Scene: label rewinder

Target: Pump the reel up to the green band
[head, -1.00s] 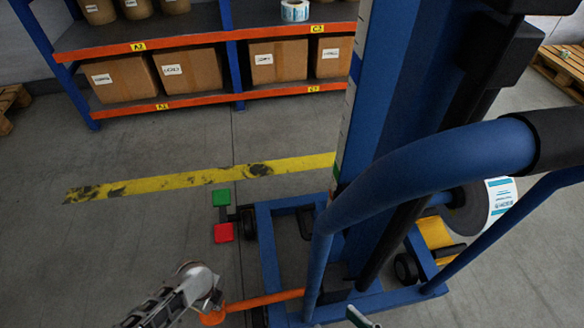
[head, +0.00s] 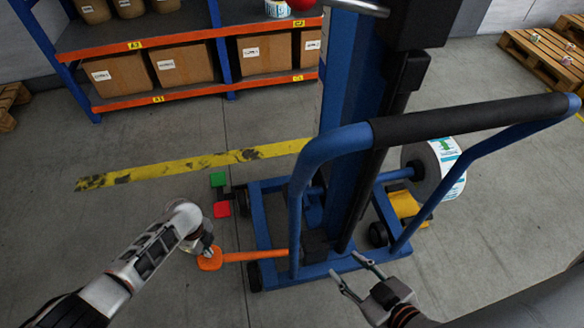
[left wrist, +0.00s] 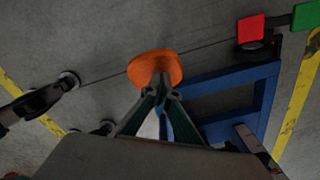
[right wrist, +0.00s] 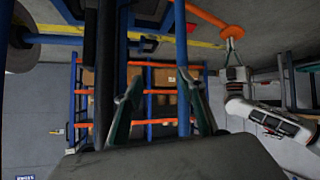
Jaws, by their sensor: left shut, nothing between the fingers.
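The label reel (head: 447,165), white with teal print around a dark core, sits low on the right side of the blue lifter mast (head: 347,110). An orange foot pedal (head: 210,261) sticks out to the left of the blue base, and it shows in the left wrist view (left wrist: 152,68). My left gripper (head: 208,250) is shut and empty, its tips at the pedal's pad; I cannot tell if they touch. My right gripper (head: 352,277) is open and empty near the front of the base. I cannot make out the green band on the mast now.
A blue push handle with a black grip (head: 470,119) stands in front of the mast, above my right gripper. Green (head: 218,179) and red (head: 222,209) pads lie left of the base. A shelf (head: 150,40) with boxes stands behind.

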